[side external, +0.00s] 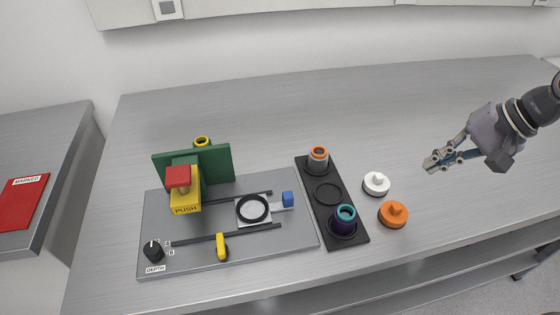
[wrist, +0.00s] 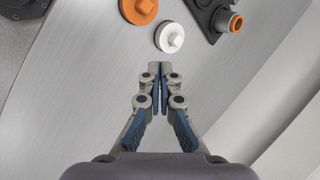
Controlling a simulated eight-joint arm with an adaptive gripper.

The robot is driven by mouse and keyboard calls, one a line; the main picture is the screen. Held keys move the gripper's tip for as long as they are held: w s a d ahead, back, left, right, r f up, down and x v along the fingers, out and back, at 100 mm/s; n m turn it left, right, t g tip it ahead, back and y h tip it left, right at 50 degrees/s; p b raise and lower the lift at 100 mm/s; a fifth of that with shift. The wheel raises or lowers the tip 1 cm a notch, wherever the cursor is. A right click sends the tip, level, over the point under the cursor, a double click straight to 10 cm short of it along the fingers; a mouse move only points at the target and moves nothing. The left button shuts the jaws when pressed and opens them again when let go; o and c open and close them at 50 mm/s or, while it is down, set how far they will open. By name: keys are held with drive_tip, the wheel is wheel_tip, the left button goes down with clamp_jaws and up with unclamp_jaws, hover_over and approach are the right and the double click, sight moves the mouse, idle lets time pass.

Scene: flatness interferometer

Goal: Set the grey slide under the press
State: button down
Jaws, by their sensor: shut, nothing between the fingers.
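The grey slide (side external: 240,217) sits on the grey base plate, with a black ring on top and a blue knob (side external: 288,199) at its right end. It lies between two dark rails, to the right of the press. The press has a green upright (side external: 219,163), a red top (side external: 178,178) and a yellow block marked PUSH (side external: 186,204). My gripper (side external: 430,163) is shut and empty, above the table far to the right of the slide. It also shows in the wrist view (wrist: 160,70), fingertips together, where the slide is out of view.
A black tray (side external: 318,223) holds a grey-orange cylinder (side external: 318,158) and a purple-teal cylinder (side external: 343,220). White (side external: 376,183) and orange (side external: 393,213) knobbed caps lie between tray and gripper. A yellow lever (side external: 221,246) and a DEPTH dial (side external: 153,251) are on the base plate (side external: 290,236).

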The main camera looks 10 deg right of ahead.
drive_tip(key=w+a+m+g+y, duration=0.4)
drive_tip(key=a+m, duration=0.4)
drive_tip(key=a, duration=0.4)
drive_tip(key=shift+w+r+m+y, duration=0.25)
drive_tip(key=shift+m+y, duration=0.05)
drive_tip(key=shift+m, duration=0.1)
drive_tip(key=x, duration=0.9)
drive_tip(key=a, duration=0.3)
drive_tip(key=shift+a+f, duration=0.15)
drive_tip(key=shift+f, duration=0.2)
drive_tip(key=shift+a, duration=0.6)
drive_tip(key=shift+a, duration=0.1)
